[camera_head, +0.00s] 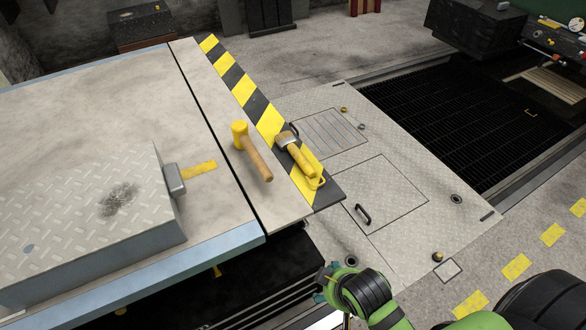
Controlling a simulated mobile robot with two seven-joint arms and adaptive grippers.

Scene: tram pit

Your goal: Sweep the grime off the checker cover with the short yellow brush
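The checker cover (65,205) is a raised grey tread-plate box at the left of the bench. A dark patch of grime (120,198) lies on its top, right of the middle. A short brush (298,157) with a dark, metal-banded head and yellowish handle lies on the striped bench edge. My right gripper (326,282) is at the bottom centre, below and apart from the brush, over the floor in front of the bench. Its fingers are small and partly hidden, so its opening is unclear. My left gripper is not in view.
A yellow-headed mallet (252,154) lies just left of the brush. A grey block (174,179) stands at the cover's right side. The bench top (110,85) behind the cover is clear.

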